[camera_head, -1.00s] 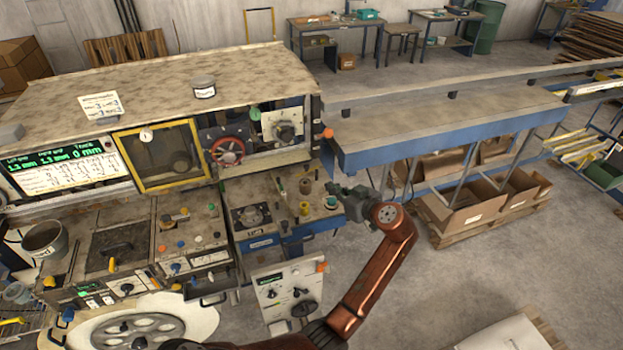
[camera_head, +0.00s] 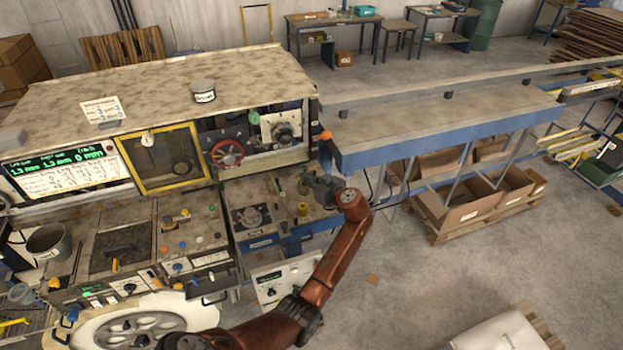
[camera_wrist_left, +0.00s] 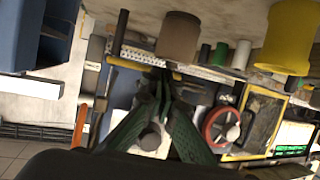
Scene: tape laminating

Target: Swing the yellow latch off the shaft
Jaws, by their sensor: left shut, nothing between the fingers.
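My left gripper (camera_head: 312,182) is shut and empty. In the head view it is over the right end of the lower deck, in front of the open bay. In the left wrist view its dark green fingers (camera_wrist_left: 158,78) meet in front of a pale panel with a round grey knob (camera_wrist_left: 150,138). That panel and its shaft-like knob (camera_head: 283,132) also show in the head view. I cannot make out the yellow latch for certain. A small yellow piece (camera_wrist_left: 177,75) shows just beside the fingertips in the wrist view. My right gripper is not in view.
A red handwheel (camera_head: 228,153) and a yellow-framed window (camera_head: 160,157) are left of the bay. A yellow cylinder (camera_head: 303,209) stands on the deck close to the gripper; it looms large in the wrist view (camera_wrist_left: 285,40), beside a brown cylinder (camera_wrist_left: 178,38). A blue-edged conveyor table (camera_head: 440,130) is at right.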

